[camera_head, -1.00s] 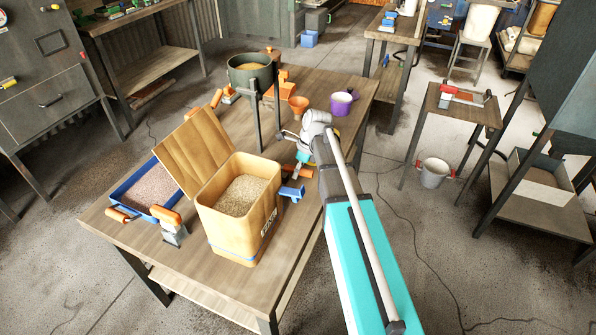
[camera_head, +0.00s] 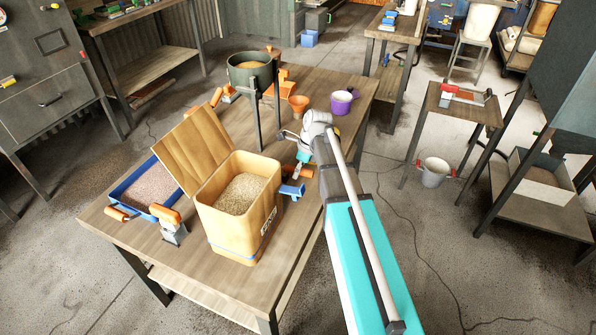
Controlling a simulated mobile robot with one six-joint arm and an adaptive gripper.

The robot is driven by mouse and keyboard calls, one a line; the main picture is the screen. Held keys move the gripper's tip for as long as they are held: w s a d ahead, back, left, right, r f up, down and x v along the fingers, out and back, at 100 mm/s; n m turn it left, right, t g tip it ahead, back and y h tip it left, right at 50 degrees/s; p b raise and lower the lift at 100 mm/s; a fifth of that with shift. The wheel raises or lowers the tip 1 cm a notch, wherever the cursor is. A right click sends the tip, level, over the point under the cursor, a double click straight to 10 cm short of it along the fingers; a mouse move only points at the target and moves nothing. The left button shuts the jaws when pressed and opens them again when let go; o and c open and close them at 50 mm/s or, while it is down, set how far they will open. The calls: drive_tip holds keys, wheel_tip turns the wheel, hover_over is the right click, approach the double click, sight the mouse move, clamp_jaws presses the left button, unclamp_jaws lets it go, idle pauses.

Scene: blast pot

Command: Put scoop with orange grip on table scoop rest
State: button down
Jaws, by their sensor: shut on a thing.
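My gripper (camera_head: 303,157) is at the right edge of the wooden table, just right of the open tan bin, and is seen small and partly behind my arm. It is shut on the scoop with orange grip (camera_head: 302,171); the orange grip shows just below the fingers, and the rest of the scoop is hard to make out. A blue holder (camera_head: 292,191), which looks like the table scoop rest, stands at the table edge right beside the bin. The orange grip is just above it in the picture; I cannot tell whether they touch.
The tan bin (camera_head: 236,225) full of pale grain stands left of the blue holder, its lid (camera_head: 193,150) open. A blue tray (camera_head: 135,181) and another orange-handled tool (camera_head: 168,222) lie further left. A green pot (camera_head: 250,84), orange funnel (camera_head: 298,104) and purple cup (camera_head: 341,104) stand behind.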

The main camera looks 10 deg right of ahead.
drive_tip(key=shift+f+b, duration=0.3)
drive_tip(key=shift+b, duration=0.05)
idle(0.4)
drive_tip(key=shift+c, duration=1.7)
unclamp_jaws()
drive_tip(key=shift+r, duration=0.15)
